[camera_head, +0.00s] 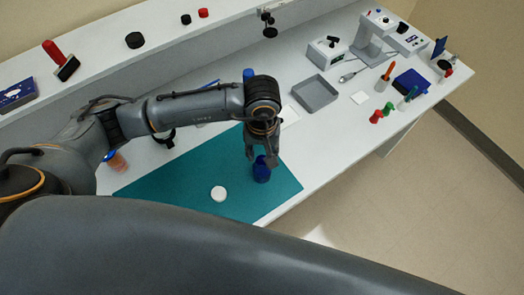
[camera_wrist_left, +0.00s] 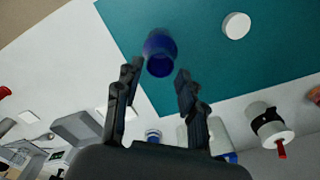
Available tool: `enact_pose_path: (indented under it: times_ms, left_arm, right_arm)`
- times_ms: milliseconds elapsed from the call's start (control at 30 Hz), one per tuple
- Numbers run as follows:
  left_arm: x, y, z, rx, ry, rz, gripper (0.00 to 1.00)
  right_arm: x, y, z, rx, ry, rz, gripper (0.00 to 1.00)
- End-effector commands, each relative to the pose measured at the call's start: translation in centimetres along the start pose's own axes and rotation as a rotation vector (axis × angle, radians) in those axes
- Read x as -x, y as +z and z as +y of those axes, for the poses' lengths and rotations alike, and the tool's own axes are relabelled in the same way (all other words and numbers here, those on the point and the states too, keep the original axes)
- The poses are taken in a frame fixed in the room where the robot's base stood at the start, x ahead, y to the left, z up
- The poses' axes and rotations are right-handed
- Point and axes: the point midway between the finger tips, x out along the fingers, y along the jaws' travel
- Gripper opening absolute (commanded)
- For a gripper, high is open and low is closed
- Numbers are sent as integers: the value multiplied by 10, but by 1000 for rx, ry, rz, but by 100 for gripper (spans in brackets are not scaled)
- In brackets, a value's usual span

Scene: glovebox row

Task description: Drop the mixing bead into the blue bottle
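The blue bottle (camera_head: 261,171) stands open on the teal mat (camera_head: 160,187), near its right end. In the left wrist view the bottle (camera_wrist_left: 160,50) shows its dark open mouth just beyond my fingertips. A round white cap (camera_head: 218,194) lies on the mat beside it, also in the left wrist view (camera_wrist_left: 236,26). My left gripper (camera_head: 262,156) is above the bottle, pointing down. I cannot make out the mixing bead in either view. My right gripper is not in view.
A grey tray (camera_head: 315,94) and a small white square (camera_head: 359,97) lie to the right on the white bench. Several small tools and red and green pieces stand at its far right. An orange-brown jar (camera_head: 117,161) stands left of the mat. A raised shelf runs along the back.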

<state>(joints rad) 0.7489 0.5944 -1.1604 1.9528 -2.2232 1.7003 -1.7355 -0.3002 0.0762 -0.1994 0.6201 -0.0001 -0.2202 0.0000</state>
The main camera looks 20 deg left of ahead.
Motion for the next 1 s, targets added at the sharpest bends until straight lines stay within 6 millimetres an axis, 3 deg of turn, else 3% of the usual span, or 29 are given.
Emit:
enact_pose_path:
  times_ms: [233,367,800,1000]
  left_arm:
    - [1,0,0,0,0,1,40]
    - [12,-1,0,0,2,3,40]
    - [99,-1,0,0,2,4,40]
    - [118,0,0,0,0,2,40]
  right_arm:
    - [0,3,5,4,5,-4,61]
    - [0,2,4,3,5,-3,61]
    - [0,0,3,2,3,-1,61]
    - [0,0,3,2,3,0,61]
